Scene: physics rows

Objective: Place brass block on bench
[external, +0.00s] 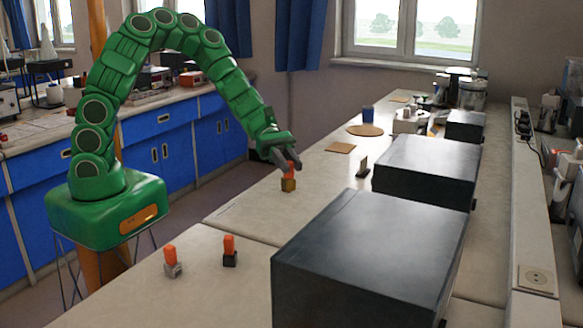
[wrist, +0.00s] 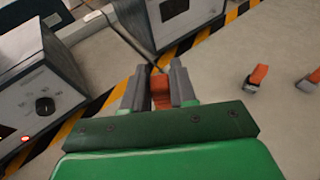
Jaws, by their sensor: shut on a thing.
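The brass block (external: 288,185) is a small golden-brown cube with an orange grip on top. My gripper (external: 288,163) is shut on the orange grip, with the block upright below the fingers. In the wrist view the orange grip (wrist: 161,92) shows between the two grey fingers of my gripper (wrist: 160,85); the brass part is hidden there. The block is over the pale bench (external: 240,212), close to its surface. I cannot tell whether it touches the bench.
A light grey block (external: 172,269) and a dark block (external: 230,259), both with orange grips, stand on the near bench. Large dark-topped boxes (external: 370,245) (external: 428,165) line the right. A small dark upright piece (external: 363,166) stands beyond the brass block. Bench around it is clear.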

